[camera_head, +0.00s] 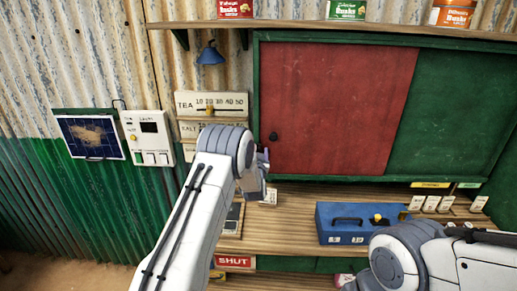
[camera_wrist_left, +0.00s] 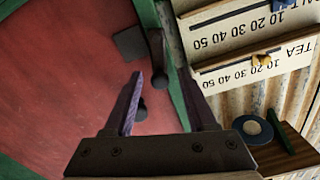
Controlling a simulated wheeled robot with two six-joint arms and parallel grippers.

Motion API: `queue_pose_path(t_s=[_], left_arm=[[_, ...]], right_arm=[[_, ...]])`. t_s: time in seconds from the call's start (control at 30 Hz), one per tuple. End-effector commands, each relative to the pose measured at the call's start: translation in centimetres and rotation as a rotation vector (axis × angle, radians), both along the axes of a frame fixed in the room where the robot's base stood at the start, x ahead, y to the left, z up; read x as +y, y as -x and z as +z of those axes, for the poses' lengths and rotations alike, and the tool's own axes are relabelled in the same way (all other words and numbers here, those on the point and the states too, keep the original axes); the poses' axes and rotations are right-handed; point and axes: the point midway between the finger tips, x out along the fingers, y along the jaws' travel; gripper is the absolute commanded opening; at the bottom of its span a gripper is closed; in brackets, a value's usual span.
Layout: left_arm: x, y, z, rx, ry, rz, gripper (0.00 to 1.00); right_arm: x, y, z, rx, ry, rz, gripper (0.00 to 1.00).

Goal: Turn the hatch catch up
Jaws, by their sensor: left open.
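The red hatch panel (camera_head: 340,105) sits shut-looking in a green frame in the head view. In the left wrist view, which is upside down, the red hatch (camera_wrist_left: 60,80) fills the left. A dark elongated catch (camera_wrist_left: 157,55) lies along the hatch's green edge, roughly upright, beside a dark square plate (camera_wrist_left: 130,43). My left gripper (camera_head: 264,163) is at the hatch's left edge and hides the catch in the head view. Its open fingers (camera_wrist_left: 162,85) point toward the catch, which appears between their tips; contact cannot be told. My right gripper is out of view.
A round dark knob (camera_head: 272,136) is on the hatch. Price boards (camera_head: 212,104) hang just left of the frame, under a blue lamp (camera_head: 210,54). A blue box (camera_head: 350,222) and white cards stand on the wooden counter (camera_head: 285,215) below. A shelf with tins runs above.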

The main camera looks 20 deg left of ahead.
Motion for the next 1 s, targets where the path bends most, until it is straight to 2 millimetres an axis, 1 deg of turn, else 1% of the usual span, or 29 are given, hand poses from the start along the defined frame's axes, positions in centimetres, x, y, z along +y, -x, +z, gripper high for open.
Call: queue_pose_path(t_s=[0.3,0.37,0.4,0.43,0.47,0.57,0.67,0.9,1.0], left_arm=[[0.0,-0.2,0.0,0.0,0.0,0.0,0.57],[0.0,-0.2,0.0,0.0,0.0,-0.001,0.34],[0.0,-0.2,0.0,0.0,0.0,-0.001,0.18],[0.0,-0.2,0.0,0.0,0.0,-0.001,0.07],[0.0,-0.2,0.0,0.0,0.0,-0.001,0.0],[0.0,-0.2,0.0,0.0,0.0,-0.001,0.0],[0.1,-0.2,-0.2,-0.005,0.014,0.0,0.0],[0.8,0.0,-0.4,-0.053,0.167,-0.001,0.0],[1.0,0.1,-0.2,-0.069,0.225,-0.002,0.0]], right_arm=[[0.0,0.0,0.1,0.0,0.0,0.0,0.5],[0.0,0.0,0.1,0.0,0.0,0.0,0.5],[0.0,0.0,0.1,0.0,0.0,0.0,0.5],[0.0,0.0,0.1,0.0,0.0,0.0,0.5],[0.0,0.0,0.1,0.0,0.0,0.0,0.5],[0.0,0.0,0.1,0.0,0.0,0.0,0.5],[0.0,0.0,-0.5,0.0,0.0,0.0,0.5],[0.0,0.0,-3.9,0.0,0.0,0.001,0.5],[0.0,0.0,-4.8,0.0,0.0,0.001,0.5]])
